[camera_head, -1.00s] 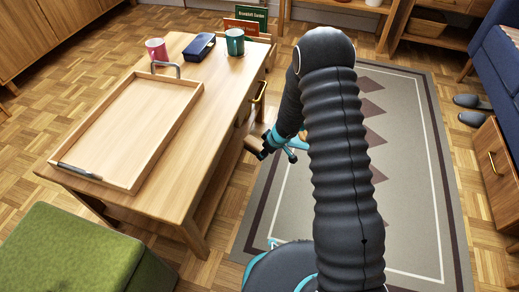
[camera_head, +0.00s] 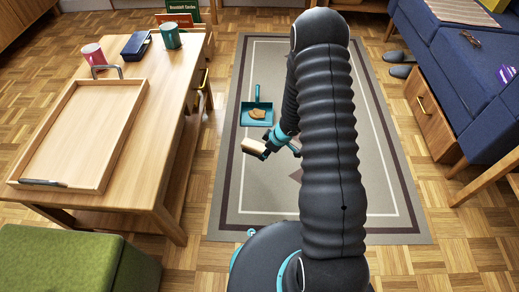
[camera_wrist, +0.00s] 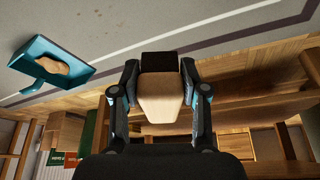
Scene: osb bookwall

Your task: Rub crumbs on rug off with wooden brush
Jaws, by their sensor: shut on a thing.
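My gripper (camera_head: 268,149) is shut on a wooden brush (camera_head: 253,147) and holds it over the rug, on the near side of the dustpan. In the wrist view, the brush (camera_wrist: 160,97) shows a pale wooden block and a dark end between the fingers (camera_wrist: 160,78). The grey rug (camera_head: 260,190) has a dark border and a pale line. A teal dustpan (camera_head: 257,94) lies on it with a brown, bread-like piece (camera_head: 257,113) inside. Tiny brown specks that look like crumbs (camera_wrist: 84,15) show on the rug in the wrist view. My arm hides part of the rug.
A wooden table (camera_head: 165,105) stands left of the rug with a tray (camera_head: 142,100), a pink mug (camera_head: 93,54), a green mug (camera_head: 171,36) and a blue case (camera_head: 137,46). A green stool (camera_head: 60,250) is at near left. A blue sofa (camera_head: 455,70) and drawer (camera_head: 425,110) stand at right.

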